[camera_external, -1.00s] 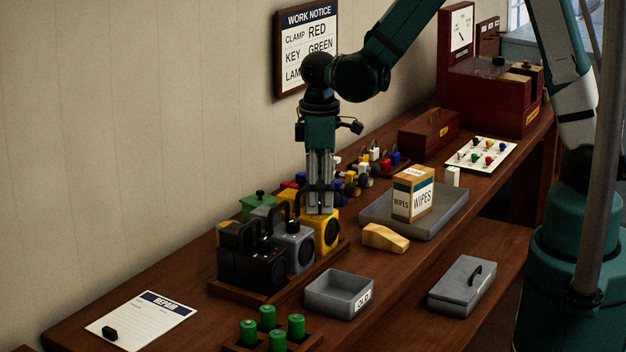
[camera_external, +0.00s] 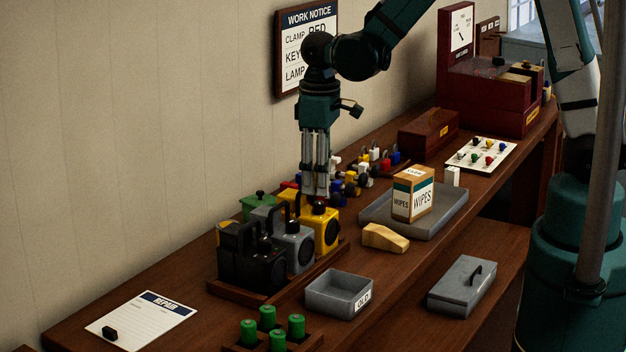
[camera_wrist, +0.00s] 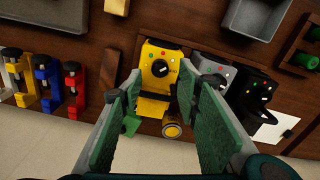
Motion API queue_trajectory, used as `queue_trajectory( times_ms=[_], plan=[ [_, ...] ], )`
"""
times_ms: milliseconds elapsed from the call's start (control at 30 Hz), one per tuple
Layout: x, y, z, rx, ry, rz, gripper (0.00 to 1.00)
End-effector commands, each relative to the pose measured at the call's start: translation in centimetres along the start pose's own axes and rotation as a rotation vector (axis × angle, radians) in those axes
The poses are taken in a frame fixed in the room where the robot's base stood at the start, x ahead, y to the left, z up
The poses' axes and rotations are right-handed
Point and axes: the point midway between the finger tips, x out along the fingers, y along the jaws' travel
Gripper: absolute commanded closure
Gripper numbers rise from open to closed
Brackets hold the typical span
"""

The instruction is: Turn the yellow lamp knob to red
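The yellow lamp (camera_external: 322,230) stands in the row of lamps, to the right of the grey one. Its top panel faces up in the wrist view (camera_wrist: 150,84). A round black knob (camera_wrist: 160,68) with a white mark sits on that panel, with small coloured dots, red and green among them, beside it. I cannot tell for sure which dot the mark faces. My gripper (camera_external: 316,197) points down just above the lamp. The knob is untouched.
A grey lamp (camera_external: 292,245) and a black lamp (camera_external: 250,262) stand close beside the yellow one. Coloured clamps (camera_wrist: 44,85) lie on its other side. A grey OLD tray (camera_external: 338,292) and a wipes box (camera_external: 412,195) are nearby. The WORK NOTICE sign (camera_external: 306,50) is partly hidden by my arm.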

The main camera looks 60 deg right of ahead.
Motion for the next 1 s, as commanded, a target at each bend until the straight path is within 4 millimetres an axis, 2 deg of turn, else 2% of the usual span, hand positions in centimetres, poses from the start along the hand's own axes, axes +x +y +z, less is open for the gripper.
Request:
queue_trajectory(
  times_ms=[267,1000],
  plan=[
    [-3.4,0.0,0.1,-0.001,0.000,0.000,0.67],
    [-6.5,0.3,2.6,0.033,0.088,0.013,0.67]
  ],
)
